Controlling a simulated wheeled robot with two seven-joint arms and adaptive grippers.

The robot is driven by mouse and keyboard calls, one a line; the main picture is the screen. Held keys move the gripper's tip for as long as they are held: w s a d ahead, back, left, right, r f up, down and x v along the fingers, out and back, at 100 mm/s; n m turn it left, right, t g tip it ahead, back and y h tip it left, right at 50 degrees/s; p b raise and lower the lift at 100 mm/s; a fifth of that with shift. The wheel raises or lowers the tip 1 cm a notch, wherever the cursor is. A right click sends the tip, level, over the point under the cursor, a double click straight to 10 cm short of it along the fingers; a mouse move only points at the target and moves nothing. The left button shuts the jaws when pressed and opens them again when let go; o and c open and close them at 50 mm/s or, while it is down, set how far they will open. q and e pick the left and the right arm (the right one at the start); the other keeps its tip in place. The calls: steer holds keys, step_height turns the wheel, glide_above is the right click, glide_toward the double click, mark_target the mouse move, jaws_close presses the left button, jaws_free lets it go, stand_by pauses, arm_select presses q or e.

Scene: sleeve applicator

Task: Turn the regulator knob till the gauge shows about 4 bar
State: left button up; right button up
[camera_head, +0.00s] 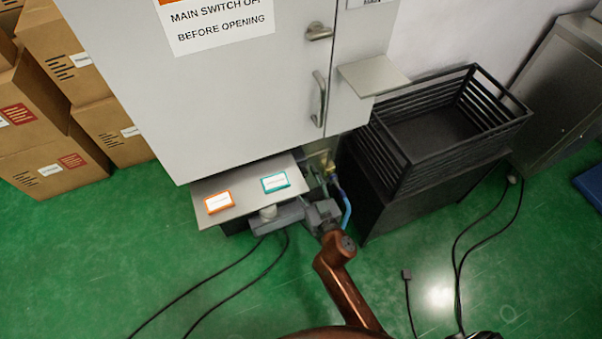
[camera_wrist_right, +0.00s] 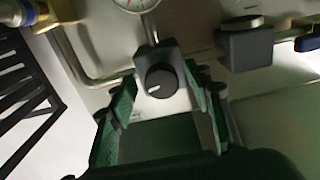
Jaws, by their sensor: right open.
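The black regulator knob (camera_wrist_right: 160,84) with a white pointer mark shows in the right wrist view, below a pipe. The pressure gauge (camera_wrist_right: 135,4) is above it, cut off by the top edge, so its reading cannot be told. My right gripper (camera_wrist_right: 158,75) is open, with one green-lined finger on each side of the knob in this picture. Whether the fingers touch it cannot be told. In the head view my right gripper (camera_head: 318,212) is low beside the cabinet, and the knob and gauge cannot be made out. My left gripper is not in view.
A grey cabinet (camera_head: 230,100) stands above a shelf (camera_head: 240,194) with an orange and a teal box. A black slatted crate (camera_head: 405,165) is to the right. A grey block (camera_wrist_right: 246,48) sits on the pipe right of the knob. Cables lie on the green floor.

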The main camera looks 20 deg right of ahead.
steer(key=shift+c, duration=0.6)
steer(key=c, duration=1)
steer(key=shift+n, duration=0.4)
